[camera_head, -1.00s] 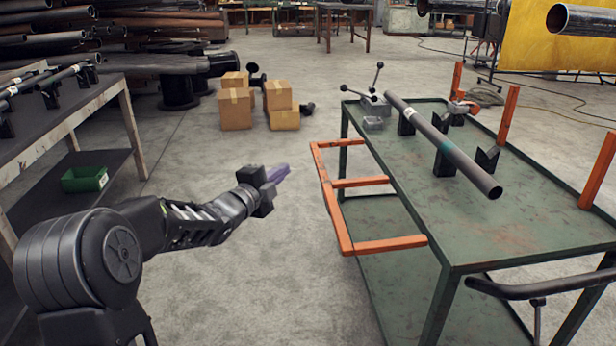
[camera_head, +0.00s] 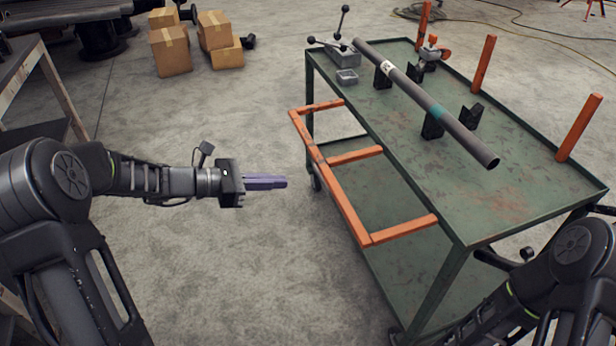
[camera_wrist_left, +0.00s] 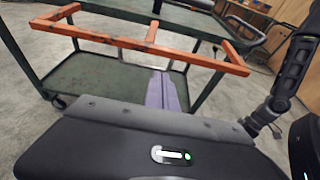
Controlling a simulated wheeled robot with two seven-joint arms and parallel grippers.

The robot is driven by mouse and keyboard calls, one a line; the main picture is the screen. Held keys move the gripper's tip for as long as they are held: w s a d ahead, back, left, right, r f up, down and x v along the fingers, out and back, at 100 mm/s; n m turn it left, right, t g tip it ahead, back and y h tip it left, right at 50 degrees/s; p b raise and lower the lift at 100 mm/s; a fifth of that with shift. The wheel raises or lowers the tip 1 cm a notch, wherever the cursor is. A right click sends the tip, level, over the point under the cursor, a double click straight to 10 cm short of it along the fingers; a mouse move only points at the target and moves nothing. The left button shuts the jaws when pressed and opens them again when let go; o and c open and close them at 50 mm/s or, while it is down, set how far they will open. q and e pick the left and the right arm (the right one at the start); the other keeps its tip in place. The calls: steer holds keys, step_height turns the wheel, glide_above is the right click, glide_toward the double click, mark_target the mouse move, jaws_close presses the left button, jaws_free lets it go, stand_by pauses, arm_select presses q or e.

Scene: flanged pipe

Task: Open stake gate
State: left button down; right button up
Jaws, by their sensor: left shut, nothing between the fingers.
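The orange stake gate (camera_head: 338,192) is a flat frame with several bars, swung down so it sticks out from the left side of the green cart. It also shows in the left wrist view (camera_wrist_left: 148,42), across the upper part. My left gripper (camera_head: 284,182) has purple fingers, is shut and empty, and points at the gate from the left, with a gap between its tips and the long outer bar. Its fingers also show in the left wrist view (camera_wrist_left: 165,90), below the gate. My right arm enters at the lower right of the head view; its gripper is not seen.
The green cart (camera_head: 505,215) carries a grey pipe (camera_head: 425,103) on black supports and a lever clamp (camera_head: 342,55). Orange stakes (camera_head: 484,64) stand along its far side. Cardboard boxes (camera_head: 170,52) sit at the back left. The floor left of the gate is clear.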

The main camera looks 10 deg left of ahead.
arm_select(q)
steer(key=shift+a+f, duration=0.1)
steer(key=shift+a, duration=0.05)
steer(key=b+x, duration=0.1)
steer(key=x, duration=0.9)
steer(key=shift+b, duration=0.3)
step_height(320, 180, up, 10)
steer(key=d+g+y+p, duration=0.1)
steer(key=g+y+p, duration=0.1)
steer(key=p, duration=1.7)
steer(key=shift+w+f+y, duration=0.2)
steer(key=shift+w+y, duration=0.2)
steer(key=shift+y, duration=0.5)
steer(key=shift+d, duration=0.1)
